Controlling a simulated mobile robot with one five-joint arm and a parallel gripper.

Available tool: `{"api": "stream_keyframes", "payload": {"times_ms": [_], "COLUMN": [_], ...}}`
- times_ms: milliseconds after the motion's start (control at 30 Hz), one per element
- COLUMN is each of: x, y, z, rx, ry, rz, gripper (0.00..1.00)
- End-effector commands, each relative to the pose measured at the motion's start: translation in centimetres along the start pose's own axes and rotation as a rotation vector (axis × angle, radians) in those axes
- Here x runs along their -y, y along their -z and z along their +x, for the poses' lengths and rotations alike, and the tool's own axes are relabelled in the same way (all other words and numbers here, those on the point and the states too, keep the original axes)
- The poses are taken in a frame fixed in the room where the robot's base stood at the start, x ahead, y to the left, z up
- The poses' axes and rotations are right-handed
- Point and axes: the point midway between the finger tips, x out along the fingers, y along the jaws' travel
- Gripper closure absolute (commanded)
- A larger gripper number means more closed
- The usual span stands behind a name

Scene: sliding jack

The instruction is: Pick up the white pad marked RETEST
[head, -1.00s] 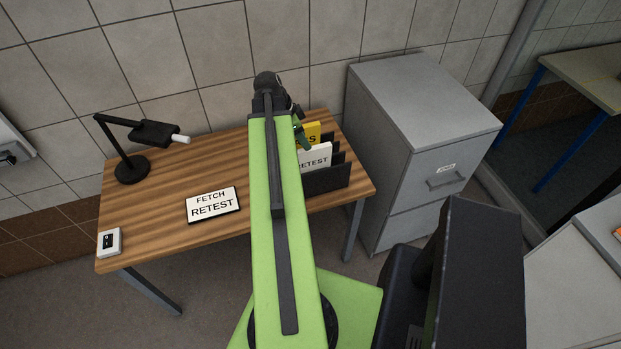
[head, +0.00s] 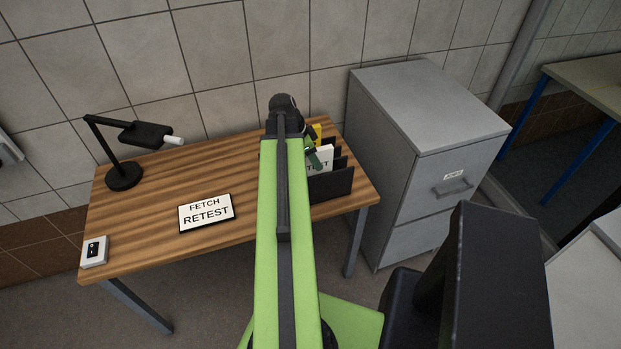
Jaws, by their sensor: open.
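The white pad marked RETEST (head: 326,163) stands upright in the front of a dark rack (head: 332,185) at the right end of the wooden desk. Its left part and some lettering are hidden behind my gripper and arm. A yellow pad (head: 317,131) stands behind it, mostly covered.
A sign reading FETCH RETEST (head: 206,212) lies on the wooden desk (head: 165,205). A black lamp (head: 124,175) and a small white box (head: 94,251) are at its left. A grey cabinet (head: 420,150) stands close right of the desk.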

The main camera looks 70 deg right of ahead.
Motion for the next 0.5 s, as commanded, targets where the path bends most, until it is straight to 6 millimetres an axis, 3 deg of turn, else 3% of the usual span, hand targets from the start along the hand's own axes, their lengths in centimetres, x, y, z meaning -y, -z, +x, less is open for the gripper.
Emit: {"api": "stream_keyframes", "payload": {"times_ms": [500], "x": [-0.01], "y": [-0.2], "z": [0.45], "rx": [0.0], "ry": [0.0], "rz": [0.0], "gripper": [0.55]}}
